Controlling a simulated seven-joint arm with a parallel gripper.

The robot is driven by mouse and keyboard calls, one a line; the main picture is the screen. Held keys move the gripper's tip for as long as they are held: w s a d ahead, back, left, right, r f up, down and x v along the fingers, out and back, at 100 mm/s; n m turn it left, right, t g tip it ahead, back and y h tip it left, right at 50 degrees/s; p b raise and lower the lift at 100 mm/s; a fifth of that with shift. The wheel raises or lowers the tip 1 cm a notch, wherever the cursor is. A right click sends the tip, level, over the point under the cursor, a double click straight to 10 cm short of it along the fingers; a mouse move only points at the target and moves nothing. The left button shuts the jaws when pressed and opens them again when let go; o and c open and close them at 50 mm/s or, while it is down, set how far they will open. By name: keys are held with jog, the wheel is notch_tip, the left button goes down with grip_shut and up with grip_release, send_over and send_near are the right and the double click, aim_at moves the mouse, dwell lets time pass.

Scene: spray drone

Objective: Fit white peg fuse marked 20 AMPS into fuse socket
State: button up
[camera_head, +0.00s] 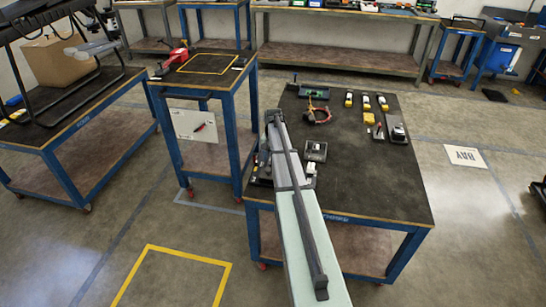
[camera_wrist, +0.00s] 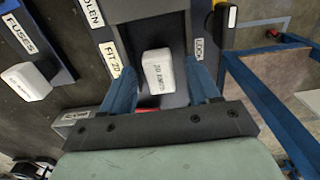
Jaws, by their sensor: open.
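A white block-shaped fuse marked 20 AMPS (camera_wrist: 158,72) shows in the wrist view, on or above a dark grey panel bearing a label that reads "FIT 20" (camera_wrist: 112,58). My gripper (camera_wrist: 161,80) is open, with one blue finger on each side of this fuse. Narrow gaps show between fuse and fingers. The socket opening is not clearly seen, and I cannot tell whether the fuse sits in it. A second white fuse (camera_wrist: 27,82) lies at the left, near a strip labelled FUSES (camera_wrist: 22,35). In the head view my arm hides the gripper and fuse.
The dark-topped workbench (camera_head: 370,185) has a clear right front area. A tray with a small square part (camera_head: 316,151) stands right of my arm. A blue-framed trolley (camera_head: 205,75) stands left.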

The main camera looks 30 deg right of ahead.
notch_tip(320, 180, up, 14)
dwell(0.8)
jog(key=shift+a+f, duration=0.1)
jog(key=shift+f, duration=0.05)
dwell(0.5)
